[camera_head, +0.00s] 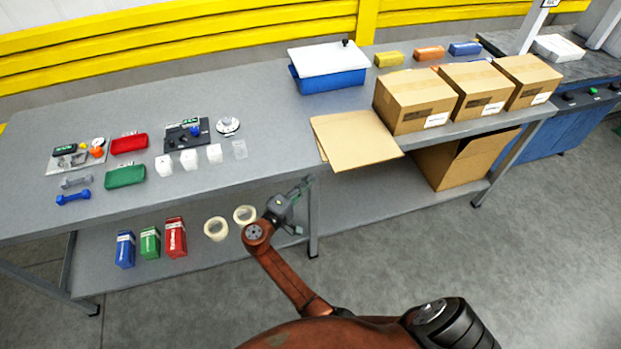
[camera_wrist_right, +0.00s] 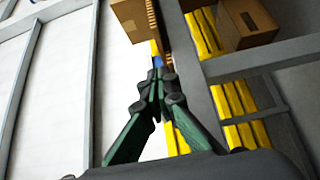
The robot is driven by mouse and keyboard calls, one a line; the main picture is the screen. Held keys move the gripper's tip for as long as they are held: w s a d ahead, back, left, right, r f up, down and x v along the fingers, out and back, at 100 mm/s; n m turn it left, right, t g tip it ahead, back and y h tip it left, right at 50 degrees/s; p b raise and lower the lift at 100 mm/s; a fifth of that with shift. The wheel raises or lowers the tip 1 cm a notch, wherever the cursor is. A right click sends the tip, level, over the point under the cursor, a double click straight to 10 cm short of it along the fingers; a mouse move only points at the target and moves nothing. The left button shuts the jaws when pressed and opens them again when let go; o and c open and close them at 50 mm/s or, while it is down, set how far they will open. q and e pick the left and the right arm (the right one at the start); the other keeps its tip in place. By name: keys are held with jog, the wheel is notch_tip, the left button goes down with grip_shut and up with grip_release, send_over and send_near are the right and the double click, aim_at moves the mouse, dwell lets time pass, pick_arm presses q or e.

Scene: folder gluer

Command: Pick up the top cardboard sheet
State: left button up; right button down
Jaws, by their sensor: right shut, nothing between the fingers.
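Flat tan cardboard sheets (camera_head: 355,140) lie in a low stack on the grey table, with their front edge reaching the table's front edge. The top sheet is slightly turned against what lies under it. My right gripper (camera_head: 304,186) is in front of the table edge, left of and nearer than the sheets, and not touching them. In the right wrist view its green fingers (camera_wrist_right: 158,82) are closed together with nothing between them. Brown cardboard (camera_wrist_right: 132,18) shows beyond the fingertips there; I cannot tell which piece it is. My left gripper is not in view.
Closed cartons (camera_head: 415,100) stand right of the sheets, and a blue bin with a white lid (camera_head: 330,75) stands behind. An open carton (camera_head: 465,160) and tape rolls (camera_head: 216,229) are on the lower shelf. The table (camera_head: 270,165) is clear left of the sheets.

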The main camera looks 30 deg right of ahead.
aim_at(335, 173)
jog(key=x, duration=0.7)
jog(key=shift+w+d+f, duration=0.1)
jog(key=shift+w+d, duration=0.15)
jog(key=shift+d, duration=0.3)
jog(key=s+d, duration=0.1)
jog(key=s, duration=0.1)
jog(key=s+d+p, duration=0.1)
jog(key=s+d, duration=0.1)
jog(key=shift+s+d, duration=0.15)
jog(key=shift+s, duration=0.05)
